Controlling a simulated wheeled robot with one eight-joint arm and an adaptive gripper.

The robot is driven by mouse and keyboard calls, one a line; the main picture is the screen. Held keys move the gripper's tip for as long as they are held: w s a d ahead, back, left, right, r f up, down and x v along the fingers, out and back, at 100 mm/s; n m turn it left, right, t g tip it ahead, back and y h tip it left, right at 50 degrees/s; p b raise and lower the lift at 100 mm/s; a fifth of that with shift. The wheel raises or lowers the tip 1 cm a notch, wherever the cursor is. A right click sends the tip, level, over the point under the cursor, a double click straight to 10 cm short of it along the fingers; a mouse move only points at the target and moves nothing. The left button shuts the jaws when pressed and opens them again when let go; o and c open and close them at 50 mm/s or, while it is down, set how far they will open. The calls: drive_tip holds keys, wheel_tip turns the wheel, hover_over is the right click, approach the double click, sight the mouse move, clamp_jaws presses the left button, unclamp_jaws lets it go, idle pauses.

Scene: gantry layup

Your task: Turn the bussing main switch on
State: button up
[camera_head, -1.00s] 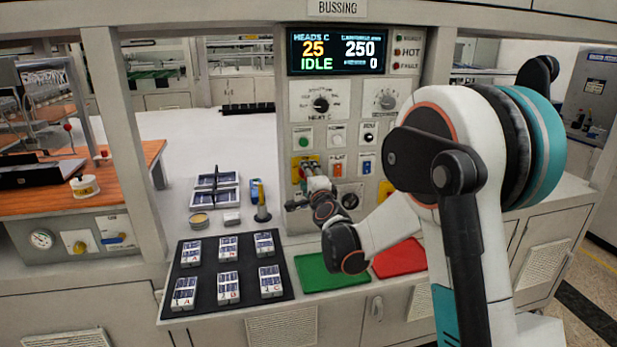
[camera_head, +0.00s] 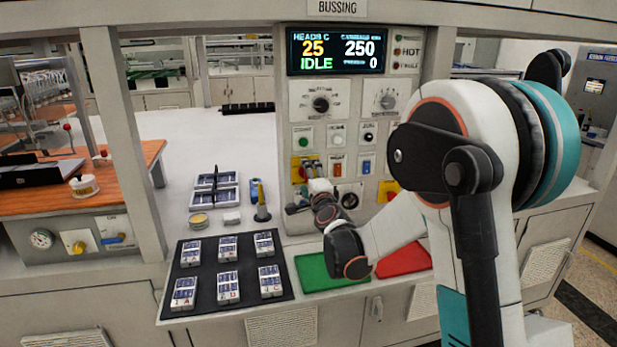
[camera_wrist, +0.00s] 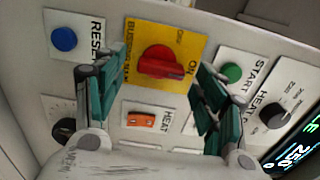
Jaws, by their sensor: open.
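The bussing main switch is a red rotary knob (camera_wrist: 160,63) on a yellow plate (camera_wrist: 188,40) in the wrist view. The plate carries OFF and ON labels, and the knob's bar lies roughly across the picture. My gripper (camera_wrist: 158,76) is open, one finger on each side of the knob. I cannot tell whether either finger touches it.
Close to the switch in the wrist view are a blue reset button (camera_wrist: 64,39), a green start button (camera_wrist: 231,72), an orange heat rocker (camera_wrist: 141,119) and a black dial (camera_wrist: 273,115). Below the panel lie a green mat (camera_head: 318,276) and a red mat (camera_head: 405,260). The display (camera_head: 336,51) reads IDLE.

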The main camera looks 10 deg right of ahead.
drive_tip(key=s, duration=1)
drive_tip(key=shift+s, duration=0.3)
drive_tip(key=s+a+r+n+g+y, duration=0.1)
drive_tip(key=s+a+n+g, duration=0.15)
drive_tip(key=s+n, duration=0.3)
drive_tip(key=s+a+r+n+g+y, duration=0.2)
drive_tip(key=s+a+n, duration=0.1)
drive_tip(key=s+n, duration=0.3)
drive_tip(key=s+d+f+n+g+h, duration=0.1)
drive_tip(key=s+f+n+g, duration=0.1)
drive_tip(key=s, duration=0.6)
drive_tip(key=s+d+f+n+g+h, duration=0.1)
drive_tip(key=s+d+f+n+g, duration=0.1)
drive_tip(key=s, duration=0.6)
drive_tip(key=s+d+f+n+g+h, duration=0.1)
drive_tip(key=s+d+f+n+g, duration=0.1)
drive_tip(key=s, duration=0.6)
drive_tip(key=shift+f+n, duration=0.35)
drive_tip(key=shift+f, duration=0.45)
